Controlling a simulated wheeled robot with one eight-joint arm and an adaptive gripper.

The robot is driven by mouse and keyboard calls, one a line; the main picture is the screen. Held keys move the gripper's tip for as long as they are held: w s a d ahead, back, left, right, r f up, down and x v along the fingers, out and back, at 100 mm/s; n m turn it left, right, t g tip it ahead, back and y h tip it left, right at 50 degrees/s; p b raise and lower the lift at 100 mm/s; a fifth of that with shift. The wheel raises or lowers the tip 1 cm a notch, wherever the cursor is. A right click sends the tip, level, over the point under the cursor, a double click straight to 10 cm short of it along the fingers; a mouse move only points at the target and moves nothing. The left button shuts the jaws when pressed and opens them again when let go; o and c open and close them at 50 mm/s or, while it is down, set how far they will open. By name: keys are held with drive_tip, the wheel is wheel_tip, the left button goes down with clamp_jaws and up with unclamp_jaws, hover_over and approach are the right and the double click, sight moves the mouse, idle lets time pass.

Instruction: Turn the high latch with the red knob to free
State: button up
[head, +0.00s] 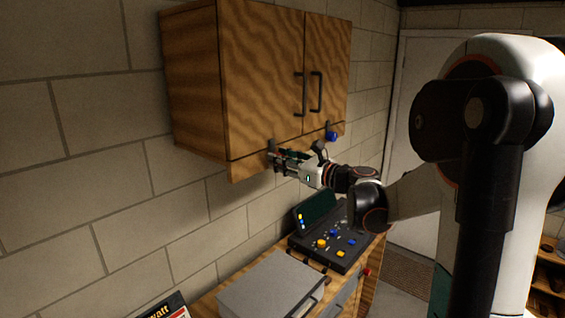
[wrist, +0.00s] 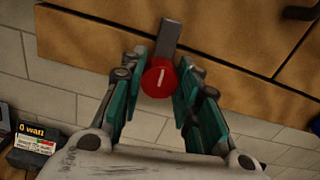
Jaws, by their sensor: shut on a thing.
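The high latch (wrist: 170,40) is a grey bar on the bottom rail of the wooden wall cabinet. Its round red knob (wrist: 158,78) has a white line on its face and sits at the bar's lower end. The bar points up across the seam between rail and door, leaning slightly right in the wrist view. My gripper (wrist: 161,70) is shut on the red knob, with a teal-padded finger on each side. In the head view my gripper (head: 274,159) is at the cabinet's lower edge and hides the knob; the bar's top (head: 271,144) shows above it.
A second latch with a blue knob (head: 332,136) is on the same rail to the right. The cabinet doors (head: 262,70) are shut. Below stand a control panel (head: 333,245) with coloured knobs, a grey box (head: 270,287) and a "0 watt" display (wrist: 38,145).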

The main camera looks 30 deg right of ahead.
drive_tip(key=shift+s+a+f+n+b, duration=0.1)
drive_tip(key=shift+n+b, duration=1.25)
drive_tip(key=shift+n, duration=2.9)
drive_tip(key=shift+a+f+n+b, duration=0.1)
drive_tip(key=shift+n+b, duration=1.25)
drive_tip(key=shift+n, duration=2.9)
drive_tip(key=o, duration=1.1)
drive_tip(key=shift+c, duration=0.2)
drive_tip(key=v, duration=1.2)
